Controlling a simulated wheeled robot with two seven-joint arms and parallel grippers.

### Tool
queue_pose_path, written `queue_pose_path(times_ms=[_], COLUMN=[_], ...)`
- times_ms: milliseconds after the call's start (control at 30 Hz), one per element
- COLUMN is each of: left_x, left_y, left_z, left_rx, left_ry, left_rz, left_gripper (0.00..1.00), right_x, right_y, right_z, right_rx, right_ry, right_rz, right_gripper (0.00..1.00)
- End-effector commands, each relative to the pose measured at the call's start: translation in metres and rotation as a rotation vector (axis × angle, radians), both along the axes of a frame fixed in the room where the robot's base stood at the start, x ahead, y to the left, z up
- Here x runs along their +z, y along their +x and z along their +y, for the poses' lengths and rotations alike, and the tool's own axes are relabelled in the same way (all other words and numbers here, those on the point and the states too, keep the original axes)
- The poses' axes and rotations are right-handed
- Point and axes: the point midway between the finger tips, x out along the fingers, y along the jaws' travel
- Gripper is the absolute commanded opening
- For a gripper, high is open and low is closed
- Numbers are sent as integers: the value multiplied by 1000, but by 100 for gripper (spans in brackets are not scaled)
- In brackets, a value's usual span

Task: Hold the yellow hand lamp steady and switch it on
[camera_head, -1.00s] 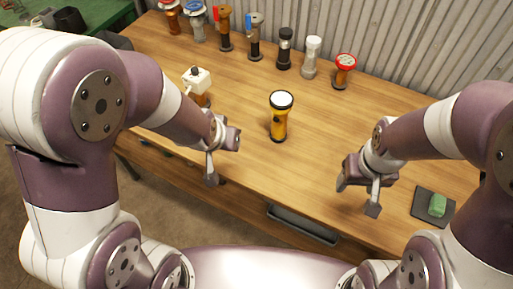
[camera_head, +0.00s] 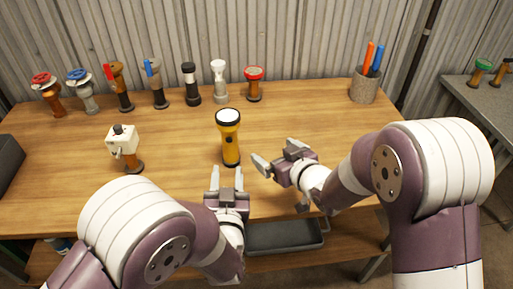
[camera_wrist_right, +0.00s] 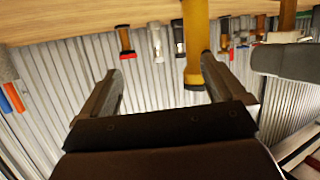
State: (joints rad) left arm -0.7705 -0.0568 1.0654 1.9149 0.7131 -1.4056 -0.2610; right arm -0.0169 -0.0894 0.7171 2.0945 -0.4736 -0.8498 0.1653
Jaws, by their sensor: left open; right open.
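The yellow hand lamp (camera_head: 231,150) stands upright on the wooden bench, with its pale round lens on top. No switch can be made out on it. My left gripper (camera_head: 227,177) is open and empty, just in front of the lamp, fingers pointing at its lower body. My right gripper (camera_head: 277,154) is open and empty, to the right of the lamp, fingers pointing left towards it, with a gap between. In the right wrist view, which is upside down, the lamp (camera_wrist_right: 196,40) shows beyond the open fingers, nearer the right one. Part of my left gripper (camera_wrist_right: 283,60) shows at the right.
A white-topped fixture (camera_head: 122,143) stands to the left of the lamp. A row of several valves and lamps, including a red-topped one (camera_head: 254,84), lines the back by the corrugated wall. A pen cup (camera_head: 364,86) stands back right. A grey tray (camera_head: 284,236) is below the front edge.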

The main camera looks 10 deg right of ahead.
Motion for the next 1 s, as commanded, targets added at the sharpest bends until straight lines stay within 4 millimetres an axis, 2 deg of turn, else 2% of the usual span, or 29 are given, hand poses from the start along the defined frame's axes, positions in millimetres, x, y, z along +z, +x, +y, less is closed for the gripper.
queue_pose_path(times_ms=[100, 233, 333, 700, 833, 1000], left_x=[0, 0, 0, 0, 0, 0], left_y=[0, 0, 0, 0, 0, 0], left_z=[0, 0, 0, 0, 0, 0], left_rx=[0, 0, 0, -1, -1, -1], left_ry=[0, 0, 0, 0, 0, 0], left_rz=[0, 1, 1, 1, 1, 1], left_gripper=[43, 43, 43, 43, 43, 43], right_x=[21, 34, 37, 37, 37, 37], right_y=[0, -4, 1, 70, 88, 97], right_z=[26, 41, 49, 97, 108, 115], right_rx=[120, 195, 213, 212, 211, 209], right_ry=[104, 174, 191, 190, 189, 190], right_rz=[-168, -263, -283, -283, -282, -282], right_gripper=[97, 97, 97, 97, 97, 97])
